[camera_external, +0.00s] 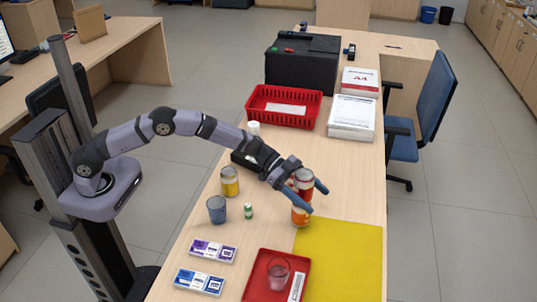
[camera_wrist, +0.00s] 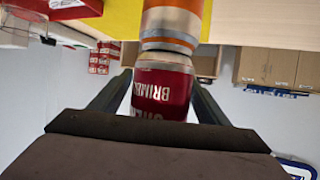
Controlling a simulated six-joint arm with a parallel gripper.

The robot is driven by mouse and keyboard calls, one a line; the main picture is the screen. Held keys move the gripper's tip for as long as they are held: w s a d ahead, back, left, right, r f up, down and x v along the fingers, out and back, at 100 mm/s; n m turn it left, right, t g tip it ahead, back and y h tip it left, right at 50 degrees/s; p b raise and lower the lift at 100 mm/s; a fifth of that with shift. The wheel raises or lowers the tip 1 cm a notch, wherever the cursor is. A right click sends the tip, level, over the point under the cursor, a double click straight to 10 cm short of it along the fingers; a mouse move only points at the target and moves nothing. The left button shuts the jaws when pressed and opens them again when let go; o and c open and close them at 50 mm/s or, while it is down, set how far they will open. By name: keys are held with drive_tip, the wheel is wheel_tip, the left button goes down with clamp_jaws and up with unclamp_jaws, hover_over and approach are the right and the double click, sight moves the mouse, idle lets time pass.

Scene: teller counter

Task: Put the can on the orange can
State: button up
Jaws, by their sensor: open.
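A red can (camera_external: 304,177) with a white band and lettering stands upright on top of the orange can (camera_external: 299,216), as far as the views show. In the wrist view, which is upside down, the red can (camera_wrist: 162,88) meets the end of the orange can (camera_wrist: 172,22) and they look roughly lined up. My gripper (camera_external: 317,201) is open, with one finger on each side of the red can. In the wrist view, gaps show between the fingers (camera_wrist: 160,92) and the can. The fingers partly hide both cans in the external view.
A yellow can (camera_external: 230,182), a blue cup (camera_external: 217,210) and a small green-and-white bottle (camera_external: 248,211) stand to the left. A yellow mat (camera_external: 345,255) lies at the right. A red tray (camera_external: 259,291) holds a clear cup (camera_external: 278,274). A red basket (camera_external: 258,110) is further back.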

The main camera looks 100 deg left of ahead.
drive_tip(key=shift+r+p, duration=0.25)
drive_tip(key=shift+p, duration=0.2)
drive_tip(key=shift+s+a+b, duration=0.2)
drive_tip(key=shift+s+b, duration=0.1)
drive_tip(key=shift+b, duration=0.05)
drive_tip(key=b+v, duration=0.3)
drive_tip(key=v, duration=0.8)
drive_tip(key=shift+b, duration=0.35)
drive_tip(key=shift+r, duration=0.1)
